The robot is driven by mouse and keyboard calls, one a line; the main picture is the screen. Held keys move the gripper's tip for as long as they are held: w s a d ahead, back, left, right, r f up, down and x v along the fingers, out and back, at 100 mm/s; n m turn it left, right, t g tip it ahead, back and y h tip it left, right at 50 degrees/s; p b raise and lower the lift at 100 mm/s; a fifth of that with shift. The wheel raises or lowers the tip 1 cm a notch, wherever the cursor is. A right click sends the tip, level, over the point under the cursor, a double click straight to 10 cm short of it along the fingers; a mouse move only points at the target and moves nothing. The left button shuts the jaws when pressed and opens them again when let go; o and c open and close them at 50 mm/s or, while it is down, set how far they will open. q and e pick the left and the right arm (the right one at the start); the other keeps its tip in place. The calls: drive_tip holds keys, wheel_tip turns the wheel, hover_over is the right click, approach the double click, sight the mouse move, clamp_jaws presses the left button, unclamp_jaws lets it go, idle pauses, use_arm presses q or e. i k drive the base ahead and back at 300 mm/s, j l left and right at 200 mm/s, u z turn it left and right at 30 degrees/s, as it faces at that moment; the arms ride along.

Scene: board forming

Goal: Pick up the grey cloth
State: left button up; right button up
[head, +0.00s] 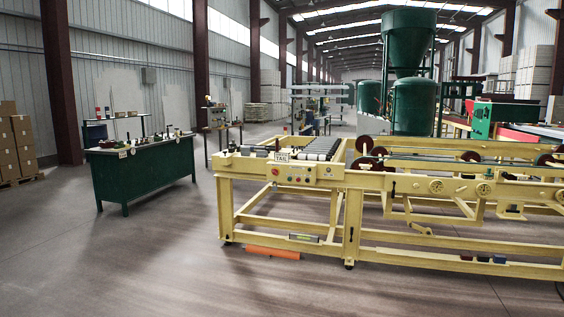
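I cannot make out a grey cloth for certain in the head view. Several small items lie on the green workbench (146,178) at the left, too small to tell apart. A pale patch shows on its top near the front edge, but I cannot tell what it is. Neither of my grippers is in view.
A yellow roller conveyor frame (284,196) fills the centre and right. An orange bar (273,253) lies on the floor by its base. Stacked cardboard boxes (17,145) stand at the far left. The floor in front and between bench and conveyor is clear.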

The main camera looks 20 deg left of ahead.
sight(260, 154)
drive_tip(key=z, duration=0.2)
drive_tip(key=i, duration=2.1)
drive_tip(key=i+j, duration=0.1)
drive_tip(key=i, duration=2.05)
drive_tip(key=u, duration=1.95)
